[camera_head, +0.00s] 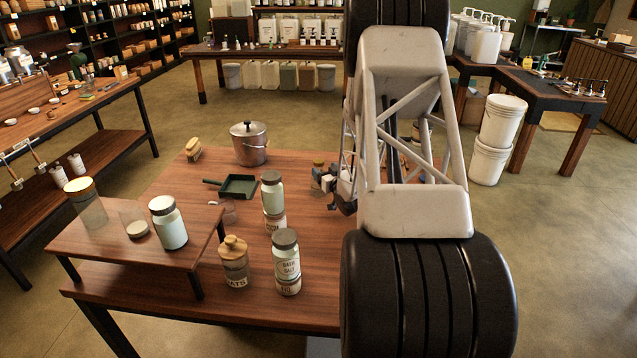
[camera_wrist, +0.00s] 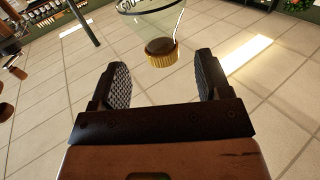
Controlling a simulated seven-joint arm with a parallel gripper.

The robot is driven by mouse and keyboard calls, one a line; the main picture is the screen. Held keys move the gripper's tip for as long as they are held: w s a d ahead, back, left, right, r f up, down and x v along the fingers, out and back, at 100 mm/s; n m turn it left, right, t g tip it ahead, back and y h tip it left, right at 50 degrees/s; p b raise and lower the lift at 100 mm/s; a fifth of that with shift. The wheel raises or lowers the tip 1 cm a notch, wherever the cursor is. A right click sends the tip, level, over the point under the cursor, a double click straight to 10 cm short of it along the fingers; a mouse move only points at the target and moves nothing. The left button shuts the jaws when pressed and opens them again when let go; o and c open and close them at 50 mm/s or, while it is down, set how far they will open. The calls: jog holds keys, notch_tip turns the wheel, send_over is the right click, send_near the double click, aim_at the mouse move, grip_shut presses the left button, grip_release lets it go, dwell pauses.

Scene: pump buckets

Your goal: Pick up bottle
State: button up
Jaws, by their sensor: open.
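In the wrist view, a clear glass bottle (camera_wrist: 150,8) with a ribbed gold-brown cap (camera_wrist: 161,53) shows at the top edge, cut off by the frame. Partial dark lettering is on its glass. My gripper (camera_wrist: 162,74) has its two dark, textured fingers spread apart with nothing between them. The cap is beyond the fingertips, roughly centred between them, and I see no contact. In the head view, my gripper (camera_head: 341,194) is low over the right part of the wooden table, partly hidden by my arm. I cannot tell which head-view item is this bottle.
On the table (camera_head: 180,285) are a metal pot (camera_head: 249,146), a green dustpan (camera_head: 238,187), a brush (camera_head: 193,150), a cork-lidded jar (camera_head: 234,264) and stacked labelled jars (camera_head: 287,262). A raised wooden shelf (camera_head: 110,240) bears more jars. White buckets (camera_head: 492,150) stand at right.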

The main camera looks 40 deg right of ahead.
aim_at(319, 161)
jog(key=shift+x, duration=2.55)
grip_shut()
jog(key=shift+r, duration=1.1)
jog(key=shift+s+a+r, duration=0.25)
jog(key=shift+s+r, duration=0.1)
jog(key=shift+r, duration=0.35)
jog(key=s+a+r, duration=0.1)
jog(key=s+a, duration=0.7)
jog(key=s, duration=0.4)
jog(key=shift+s+a+r, duration=0.2)
jog(key=shift+s, duration=0.2)
